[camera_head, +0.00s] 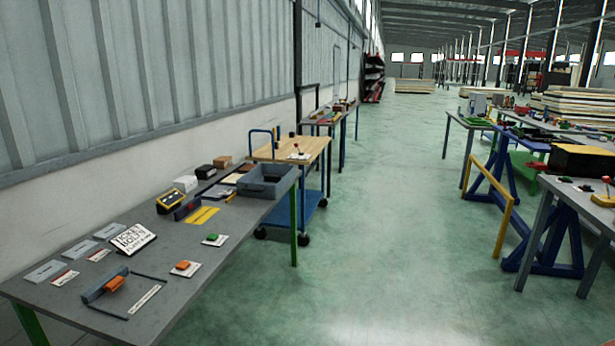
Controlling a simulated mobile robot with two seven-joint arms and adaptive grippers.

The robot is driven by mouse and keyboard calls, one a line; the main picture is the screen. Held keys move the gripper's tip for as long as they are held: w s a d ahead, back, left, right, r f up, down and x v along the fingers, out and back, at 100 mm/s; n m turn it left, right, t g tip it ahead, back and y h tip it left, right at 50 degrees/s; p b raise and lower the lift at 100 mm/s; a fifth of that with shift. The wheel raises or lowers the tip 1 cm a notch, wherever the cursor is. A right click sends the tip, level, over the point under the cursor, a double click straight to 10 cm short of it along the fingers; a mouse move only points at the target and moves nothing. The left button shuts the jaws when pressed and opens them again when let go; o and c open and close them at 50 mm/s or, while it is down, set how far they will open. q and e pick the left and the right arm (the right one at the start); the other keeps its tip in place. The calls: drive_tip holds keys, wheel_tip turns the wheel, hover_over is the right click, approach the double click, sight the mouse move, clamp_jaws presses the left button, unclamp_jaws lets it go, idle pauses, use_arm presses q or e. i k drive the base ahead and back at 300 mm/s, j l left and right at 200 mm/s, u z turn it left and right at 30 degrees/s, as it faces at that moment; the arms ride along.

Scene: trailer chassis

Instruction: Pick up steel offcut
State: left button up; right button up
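Neither of my grippers is in view. I cannot tell for sure which thing is the steel offcut. A blue-grey bar-like piece (103,284) lies near the front of the long grey table (200,300) at the left, with a small orange block (114,284) against it. Thin dark strips (107,311) lie on the tabletop beside it. Another small orange piece (183,265) lies on a white card to its right.
The table also holds a tilted white sign (133,238), flat labels, a green piece (214,238), a yellow-and-black box (170,202) and a grey bin (267,181). A wooden-topped blue cart (290,150) stands behind. The green floor (385,220) is open in the middle; workbenches stand right.

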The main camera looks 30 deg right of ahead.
sight(268, 178)
drive_tip(key=i+l+z, duration=0.2)
drive_tip(key=i+l, duration=0.2)
drive_tip(key=i+l+z, duration=0.15)
drive_tip(key=i+l, duration=0.2)
drive_tip(key=i, duration=0.15)
drive_tip(key=i+l, duration=0.3)
drive_tip(key=i, duration=0.15)
drive_tip(key=i+l, duration=0.3)
drive_tip(key=i, duration=0.15)
drive_tip(key=i+l+z, duration=0.15)
drive_tip(key=i, duration=0.3)
